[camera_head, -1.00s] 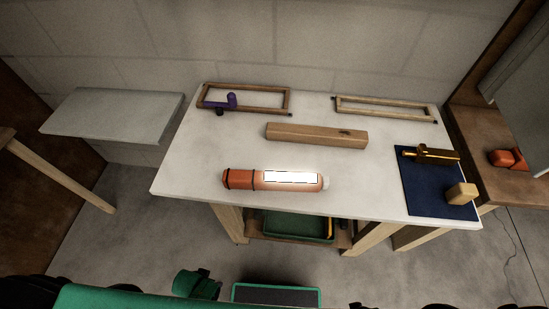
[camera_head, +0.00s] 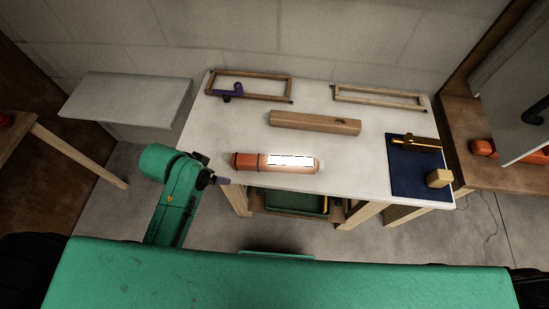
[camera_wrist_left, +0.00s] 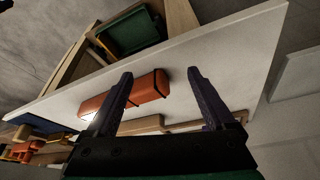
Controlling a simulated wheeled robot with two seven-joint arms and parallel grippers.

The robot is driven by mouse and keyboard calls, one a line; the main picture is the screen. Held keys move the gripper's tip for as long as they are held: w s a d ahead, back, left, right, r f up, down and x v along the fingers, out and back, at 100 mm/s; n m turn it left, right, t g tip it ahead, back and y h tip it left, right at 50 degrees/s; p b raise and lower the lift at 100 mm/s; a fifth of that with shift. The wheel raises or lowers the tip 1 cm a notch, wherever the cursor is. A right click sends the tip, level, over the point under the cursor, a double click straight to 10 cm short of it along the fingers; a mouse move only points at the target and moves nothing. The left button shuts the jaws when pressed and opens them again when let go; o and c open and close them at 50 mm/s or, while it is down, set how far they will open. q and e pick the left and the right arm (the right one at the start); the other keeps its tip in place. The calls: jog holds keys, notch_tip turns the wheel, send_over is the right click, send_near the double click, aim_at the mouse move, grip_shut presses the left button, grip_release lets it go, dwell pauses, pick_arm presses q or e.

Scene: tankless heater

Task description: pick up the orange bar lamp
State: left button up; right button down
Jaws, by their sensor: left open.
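The orange bar lamp (camera_head: 247,161) lies on its side near the front edge of the white table, its white lit panel facing up. In the left wrist view the lamp's orange body (camera_wrist_left: 146,88) shows beyond my fingers, partly hidden by one finger. My left gripper (camera_head: 222,181) is at the table's front left edge, a little left of and nearer than the lamp. In the left wrist view the left gripper (camera_wrist_left: 160,80) is open, with dark fingers spread and nothing held between them. My right gripper is not in view.
A wooden block (camera_head: 315,122) lies behind the lamp. Two wooden frames (camera_head: 262,97) (camera_head: 378,97) lie at the back, a purple item (camera_head: 228,93) on the left one. A blue mat (camera_head: 408,178) with a brass tool (camera_head: 415,143) and yellow block (camera_head: 439,178) is at right.

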pick_arm(q)
jog(key=w+d+r+m+g+h, duration=0.2)
jog(key=w+d+r+m, duration=0.35)
jog(key=m, duration=0.25)
jog(key=m+g, duration=0.2)
jog(key=m, duration=0.3)
send_near(249, 158)
jog(key=shift+h, duration=0.4)
jog(key=p+x, duration=0.1)
jog(key=x, duration=0.1)
jog(key=p+x, duration=0.2)
jog(key=x, duration=0.1)
jog(key=p+x, duration=0.1)
jog(key=x, duration=0.1)
jog(key=shift+s+a+f, duration=0.15)
jog(key=shift+s+f, duration=0.05)
jog(key=shift+f, duration=0.6)
jog(key=shift+w, duration=0.1)
grip_shut()
